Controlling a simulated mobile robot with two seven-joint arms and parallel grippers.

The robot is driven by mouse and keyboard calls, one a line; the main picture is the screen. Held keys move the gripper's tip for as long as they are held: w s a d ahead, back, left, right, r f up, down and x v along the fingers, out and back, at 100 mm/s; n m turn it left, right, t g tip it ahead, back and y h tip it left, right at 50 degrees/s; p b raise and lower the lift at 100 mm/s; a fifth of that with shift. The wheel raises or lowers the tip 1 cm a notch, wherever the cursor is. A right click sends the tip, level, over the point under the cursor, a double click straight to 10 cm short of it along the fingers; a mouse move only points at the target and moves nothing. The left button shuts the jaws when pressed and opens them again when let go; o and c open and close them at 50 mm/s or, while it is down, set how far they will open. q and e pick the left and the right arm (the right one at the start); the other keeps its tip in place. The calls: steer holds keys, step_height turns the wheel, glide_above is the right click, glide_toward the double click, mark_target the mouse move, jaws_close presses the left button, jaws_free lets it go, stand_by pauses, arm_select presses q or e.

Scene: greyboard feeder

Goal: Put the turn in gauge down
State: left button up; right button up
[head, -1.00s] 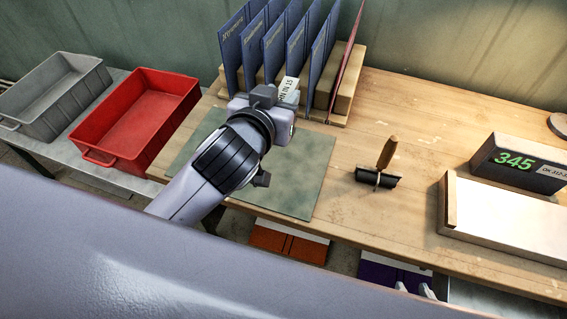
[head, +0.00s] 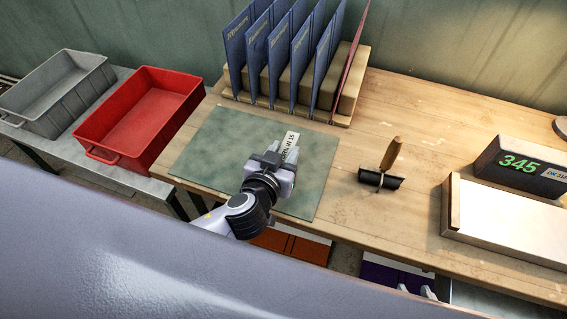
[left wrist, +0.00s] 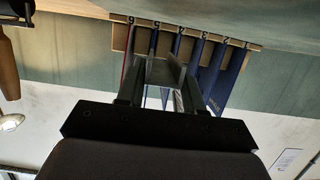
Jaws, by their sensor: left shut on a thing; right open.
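The turn in gauge, a small grey piece with a white label (head: 290,147), is in the jaws of my left gripper (head: 272,160). My left gripper is shut on it over the front middle of the green mat (head: 222,135). I cannot tell whether the gauge touches the mat. In the left wrist view the gauge (left wrist: 160,72) shows as a grey block between the dark fingers. My right gripper (head: 414,289) shows only as pale tips at the bottom edge, apart and empty, below the bench front.
A rack (head: 342,117) of blue boards and one red board stands behind the mat. A wooden-handled tool (head: 383,170) stands to its right. Further right are a display reading 345 (head: 519,163) and a white-topped block (head: 505,212). Red (head: 120,150) and grey (head: 40,110) bins stand left.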

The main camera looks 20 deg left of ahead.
arm_select(q)
steer(key=shift+f, duration=2.05)
steer(key=shift+f, duration=0.2)
steer(key=o, duration=1.1)
steer(key=shift+o, duration=0.2)
